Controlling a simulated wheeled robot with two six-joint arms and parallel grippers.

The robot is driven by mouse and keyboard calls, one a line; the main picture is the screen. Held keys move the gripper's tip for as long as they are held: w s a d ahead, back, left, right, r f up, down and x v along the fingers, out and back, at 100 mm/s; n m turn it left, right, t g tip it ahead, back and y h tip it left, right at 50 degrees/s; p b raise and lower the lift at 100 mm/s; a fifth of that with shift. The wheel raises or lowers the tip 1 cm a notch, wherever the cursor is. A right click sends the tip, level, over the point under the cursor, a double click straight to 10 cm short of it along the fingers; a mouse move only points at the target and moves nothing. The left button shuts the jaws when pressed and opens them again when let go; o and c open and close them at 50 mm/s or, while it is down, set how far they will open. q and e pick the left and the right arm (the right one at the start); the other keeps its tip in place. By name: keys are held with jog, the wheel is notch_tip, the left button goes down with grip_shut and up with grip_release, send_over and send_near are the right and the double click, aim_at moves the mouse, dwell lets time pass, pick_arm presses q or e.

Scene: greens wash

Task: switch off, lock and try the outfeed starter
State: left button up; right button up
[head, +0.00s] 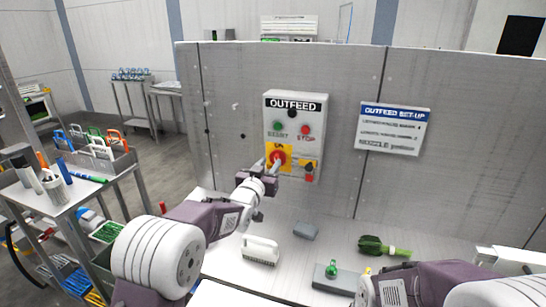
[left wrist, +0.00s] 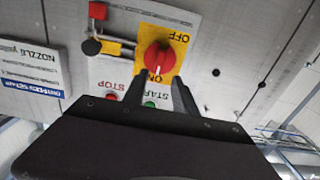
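The grey outfeed starter box (head: 296,104) is fixed to the grey panel, with a green START button (head: 278,126) and a red STOP button (head: 305,130). Below them is a red rotary knob (head: 277,155) on a yellow plate; in the left wrist view the knob's (left wrist: 157,57) white mark points to ON. My left gripper (left wrist: 160,88) is open, its two fingers apart at the knob; whether they touch it I cannot tell. A red and black part (head: 309,171) sits beside the plate. My right arm shows at the bottom right; its gripper is out of view.
On the bench lie a white brush (head: 260,249), a grey block (head: 305,231), a green leafy bundle (head: 384,246) and a grey block with a green piece (head: 333,281). A set-up sign (head: 394,129) hangs right of the box. A left cart (head: 68,200) holds coloured padlock-like items (head: 98,147).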

aim_at(275, 158)
pick_arm(q)
jog(key=x, duration=0.3)
jog(key=shift+w+d+r+p, duration=0.15)
jog(key=shift+w+d+p, duration=0.1)
jog(key=shift+d+p, duration=0.15)
jog(key=shift+w+a, duration=0.1)
jog(key=shift+w, duration=0.15)
grip_shut()
